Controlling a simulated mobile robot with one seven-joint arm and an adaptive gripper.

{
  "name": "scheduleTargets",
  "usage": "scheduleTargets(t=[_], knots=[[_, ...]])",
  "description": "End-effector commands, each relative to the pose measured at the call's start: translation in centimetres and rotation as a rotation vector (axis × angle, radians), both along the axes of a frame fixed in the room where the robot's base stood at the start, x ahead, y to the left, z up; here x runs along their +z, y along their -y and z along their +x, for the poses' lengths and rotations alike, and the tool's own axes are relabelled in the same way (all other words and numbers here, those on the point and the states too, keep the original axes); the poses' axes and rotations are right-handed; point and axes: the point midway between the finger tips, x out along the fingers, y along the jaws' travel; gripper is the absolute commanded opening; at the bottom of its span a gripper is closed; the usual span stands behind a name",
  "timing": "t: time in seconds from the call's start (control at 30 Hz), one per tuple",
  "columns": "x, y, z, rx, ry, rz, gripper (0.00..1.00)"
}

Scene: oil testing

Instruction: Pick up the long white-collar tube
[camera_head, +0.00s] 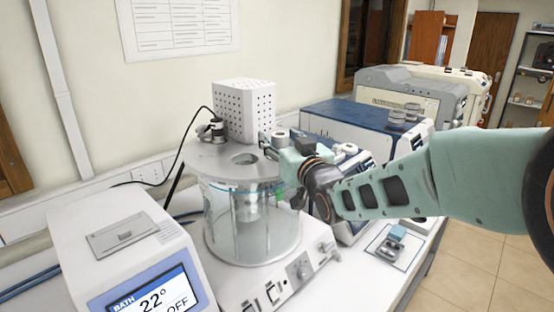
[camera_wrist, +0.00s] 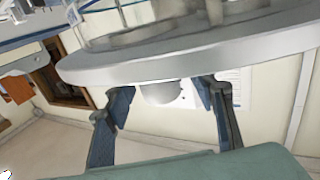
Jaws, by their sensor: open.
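A short pale cylinder with a grey top (camera_head: 281,136) shows at the right rim of the round bath lid, just behind my gripper (camera_head: 271,149). It may be the white collar of the long tube; the body below is hidden. My gripper reaches in from the right, level with the lid. In the wrist view, my gripper (camera_wrist: 166,97) is open, with its two fingers apart. A white and grey rounded piece (camera_wrist: 162,92) shows between the fingertips, below the grey disc edge; I cannot tell whether it is the tube or whether anything touches it.
The glass bath (camera_head: 222,222) has a grey lid (camera_head: 215,160) with an open hole and a black-cabled fitting (camera_head: 216,128). Blue-and-white machines (camera_head: 350,118) fill the right. A bath controller (camera_head: 125,250) stands front left.

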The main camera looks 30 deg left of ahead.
Motion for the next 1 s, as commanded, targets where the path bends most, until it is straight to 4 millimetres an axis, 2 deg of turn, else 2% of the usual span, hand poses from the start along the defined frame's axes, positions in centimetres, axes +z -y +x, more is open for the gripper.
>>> scheduleTargets(t=[0.27, 0.7, 1.0], knots=[[-0.03, 0.03, -0.01, 0.000, 0.000, 0.000, 0.50], [0.00, 0.02, -0.01, 0.000, 0.000, 0.000, 0.01], [0.13, 0.01, -0.01, 0.000, 0.001, 0.001, 0.00]])
